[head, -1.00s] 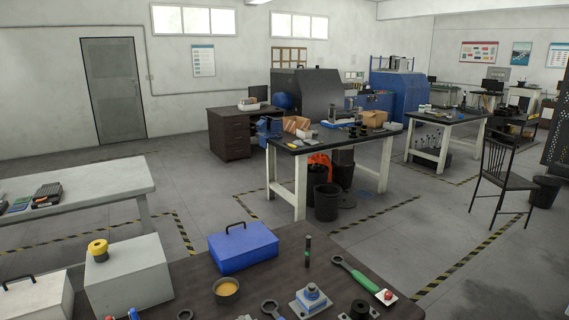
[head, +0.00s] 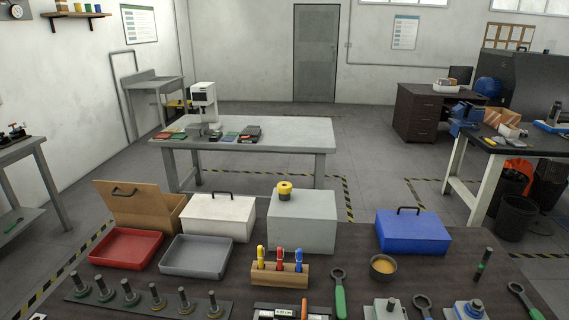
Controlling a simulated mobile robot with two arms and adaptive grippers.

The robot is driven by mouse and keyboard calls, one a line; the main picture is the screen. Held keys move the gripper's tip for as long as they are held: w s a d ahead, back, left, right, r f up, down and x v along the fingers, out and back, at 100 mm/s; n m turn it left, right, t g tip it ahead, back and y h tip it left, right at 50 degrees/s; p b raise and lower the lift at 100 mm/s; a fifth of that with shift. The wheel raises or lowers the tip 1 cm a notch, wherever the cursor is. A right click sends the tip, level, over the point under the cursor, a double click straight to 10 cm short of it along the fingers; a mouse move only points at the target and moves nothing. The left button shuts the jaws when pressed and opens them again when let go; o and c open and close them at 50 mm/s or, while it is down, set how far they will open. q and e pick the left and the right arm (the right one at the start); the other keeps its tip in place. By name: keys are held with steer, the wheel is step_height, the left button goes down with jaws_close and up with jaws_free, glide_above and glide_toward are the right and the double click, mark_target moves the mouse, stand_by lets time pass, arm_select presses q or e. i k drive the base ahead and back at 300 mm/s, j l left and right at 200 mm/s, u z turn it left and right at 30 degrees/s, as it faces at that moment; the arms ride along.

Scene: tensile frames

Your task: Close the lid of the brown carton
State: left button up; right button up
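The brown carton (head: 172,212) stands at the back left of the dark table in the head view. Its lid (head: 130,206) is open, tilted up toward the left, with a black handle (head: 125,191) near its top edge. The red tray in front and the white box to the right hide parts of the carton. Neither of my grippers shows in this view.
A red tray (head: 126,262) and a grey tray (head: 165,266) lie in front. A white box (head: 218,218), a grey box with a yellow button (head: 302,232) and a blue box (head: 414,232) stand along the back edge.

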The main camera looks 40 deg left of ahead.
mark_target(134, 198)
steer(key=u, duration=2.2)
